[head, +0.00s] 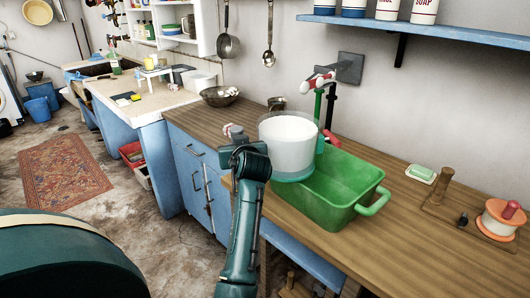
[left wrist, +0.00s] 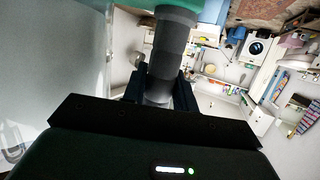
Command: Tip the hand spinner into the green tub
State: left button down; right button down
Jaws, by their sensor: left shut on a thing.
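The hand spinner (head: 288,148) is a clear-walled drum with a teal base and a white top or filling. It is upright, over or just in front of the left end of the green tub (head: 345,200) in the head view. My left gripper (head: 238,138) is at its left side, shut on its grey handle. The left wrist view shows this handle (left wrist: 172,50) between the fingers (left wrist: 158,92), with the drum's clear wall at the left. The green tub stands on the wooden counter, with its left end hidden behind the drum. My right gripper is not in view.
Taps (head: 322,82) on the wall stand behind the tub. A dark bowl (head: 220,95) is at the counter's back left. A soap dish (head: 420,174), a wooden stand (head: 440,200) and a red-topped spool (head: 502,218) are to the right. A blue shelf (head: 430,28) hangs above.

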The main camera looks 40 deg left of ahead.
aim_at(238, 129)
pick_arm(q)
jog(key=shift+r, duration=0.25)
dwell(0.3)
notch_tip(238, 129, up, 3)
jog(key=shift+r+m+y+p, duration=0.2)
jog(key=shift+m+y+p, duration=0.35)
jog(key=shift+p, duration=0.4)
jog(key=shift+r, duration=0.15)
jog(key=shift+w+d+r+m+y+p, duration=0.1)
jog(key=shift+d+r+m+y+p, duration=0.1)
jog(key=shift+r+m+y+p, duration=0.4)
jog(key=shift+d+r+m, duration=0.1)
jog(key=shift+r+m, duration=0.15)
jog(key=shift+r, duration=0.55)
jog(key=shift+w+d+r+m+t+y, duration=0.2)
jog(key=shift+d+r+m+y, duration=0.15)
jog(key=shift+r, duration=0.35)
jog(key=shift+w+d+r+m+t+y, duration=0.1)
jog(key=shift+d+r+m+t+y, duration=0.15)
jog(key=shift+r+m, duration=0.3)
jog(key=shift+d+r, duration=0.1)
